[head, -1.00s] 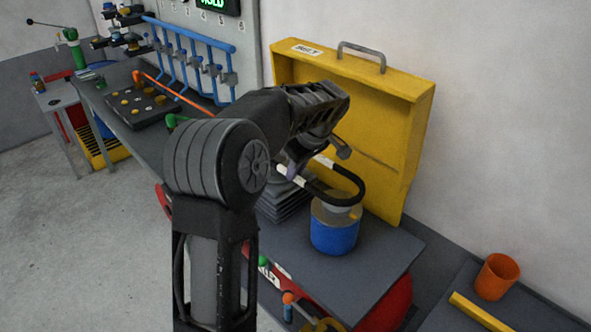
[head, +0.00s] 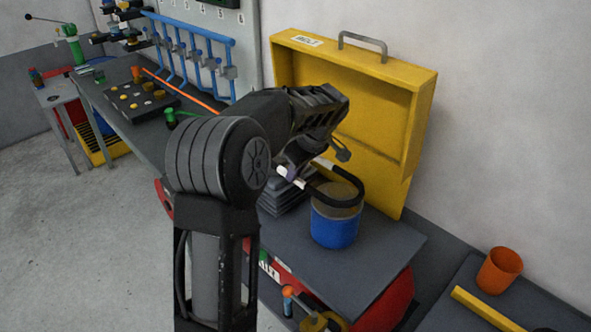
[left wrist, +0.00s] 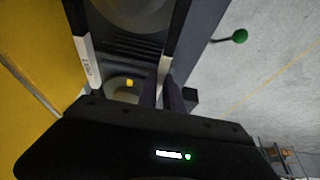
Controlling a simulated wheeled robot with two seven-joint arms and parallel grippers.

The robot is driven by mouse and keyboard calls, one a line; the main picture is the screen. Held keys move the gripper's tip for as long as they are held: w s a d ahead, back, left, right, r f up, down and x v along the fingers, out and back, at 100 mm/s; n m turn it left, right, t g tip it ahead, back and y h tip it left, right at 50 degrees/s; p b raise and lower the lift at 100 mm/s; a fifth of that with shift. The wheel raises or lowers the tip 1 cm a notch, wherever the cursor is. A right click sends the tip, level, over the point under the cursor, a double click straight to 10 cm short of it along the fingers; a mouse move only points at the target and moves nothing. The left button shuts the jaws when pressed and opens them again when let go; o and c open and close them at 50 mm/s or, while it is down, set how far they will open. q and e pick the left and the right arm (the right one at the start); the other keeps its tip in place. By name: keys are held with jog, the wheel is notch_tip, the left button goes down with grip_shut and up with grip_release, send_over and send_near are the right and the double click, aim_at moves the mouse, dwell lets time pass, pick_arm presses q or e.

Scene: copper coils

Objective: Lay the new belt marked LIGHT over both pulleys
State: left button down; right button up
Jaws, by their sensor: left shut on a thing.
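The belt (head: 347,201), a black loop with white marked patches, reaches out from my left gripper (head: 292,172) over a blue drum with a tan top (head: 334,230). My left gripper is shut on the belt's near end. In the left wrist view the belt's white patch (left wrist: 86,66) carries lettering too small to read surely, and the fingers (left wrist: 164,93) show at the near end. A round grey pulley-like disc (left wrist: 130,8) lies under the loop's far part, and a pale disc (left wrist: 124,88) with a yellow centre under its near part. I cannot tell whether the belt touches either.
An open yellow case (head: 350,95) with a handle stands upright behind the drum. A grey ribbed block (head: 287,197) is beside the drum on the grey bench top (head: 380,255). An orange cup (head: 499,270) and a yellow bar (head: 487,308) are at the right.

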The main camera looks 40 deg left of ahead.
pick_arm(q)
jog(key=shift+f+b, duration=0.8)
jog(key=shift+f, duration=0.3)
jog(key=c, duration=1.4)
grip_release()
jog(key=shift+r, duration=0.1)
jog(key=b+v, duration=0.1)
jog(key=v, duration=0.6)
jog(key=shift+d+r, duration=0.15)
jog(key=shift+r, duration=0.2)
jog(key=shift+f, duration=0.1)
